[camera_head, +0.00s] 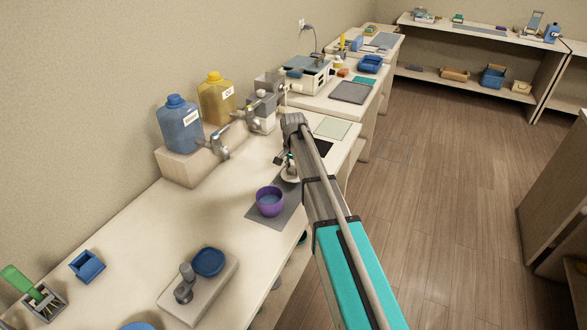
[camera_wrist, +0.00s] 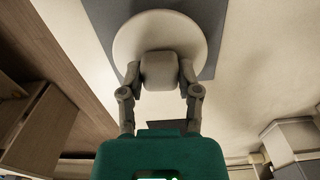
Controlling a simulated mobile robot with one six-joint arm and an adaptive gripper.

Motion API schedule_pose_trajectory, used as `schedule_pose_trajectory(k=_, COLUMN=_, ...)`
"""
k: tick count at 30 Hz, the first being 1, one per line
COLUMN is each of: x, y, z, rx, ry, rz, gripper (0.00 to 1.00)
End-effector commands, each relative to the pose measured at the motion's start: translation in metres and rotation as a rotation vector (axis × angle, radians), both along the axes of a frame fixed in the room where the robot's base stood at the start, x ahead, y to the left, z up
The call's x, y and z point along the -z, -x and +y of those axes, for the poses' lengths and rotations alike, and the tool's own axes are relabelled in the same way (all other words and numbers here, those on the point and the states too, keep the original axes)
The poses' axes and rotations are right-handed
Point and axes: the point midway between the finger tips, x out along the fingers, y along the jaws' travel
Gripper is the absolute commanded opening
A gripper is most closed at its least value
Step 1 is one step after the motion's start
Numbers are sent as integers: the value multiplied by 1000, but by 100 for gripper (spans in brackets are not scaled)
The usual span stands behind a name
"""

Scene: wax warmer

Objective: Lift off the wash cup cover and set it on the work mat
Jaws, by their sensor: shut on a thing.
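The cup cover (camera_wrist: 120,38) is a pale round disc with a grey knob (camera_wrist: 160,70). My gripper (camera_wrist: 160,78) is shut on the knob, one finger on each side. In the head view the cover's pale edge (camera_head: 288,176) shows beside my arm, which hides much of it and of my gripper. I cannot tell whether the cover touches the mat.
A blue jug (camera_head: 180,130) and a yellow jug (camera_head: 215,102) with taps stand on a raised block behind. A blue dish (camera_head: 208,262) sits on a stand at the front. The pale bench (camera_head: 150,225) is clear left of the cup. A wooden floor lies right.

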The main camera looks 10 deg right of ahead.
Motion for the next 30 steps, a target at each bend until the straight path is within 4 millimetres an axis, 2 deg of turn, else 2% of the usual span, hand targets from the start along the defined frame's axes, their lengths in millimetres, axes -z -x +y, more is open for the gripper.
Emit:
schedule_pose_trajectory(k=1, x=7, y=0, z=0, rx=0, ry=0, rz=0, gripper=0)
schedule_pose_trajectory(k=9, x=16, y=0, z=1, rx=-1, ry=0, rz=0, gripper=0)
schedule_pose_trajectory(k=30, x=16, y=0, z=1, rx=-1, ry=0, rz=0, gripper=0)
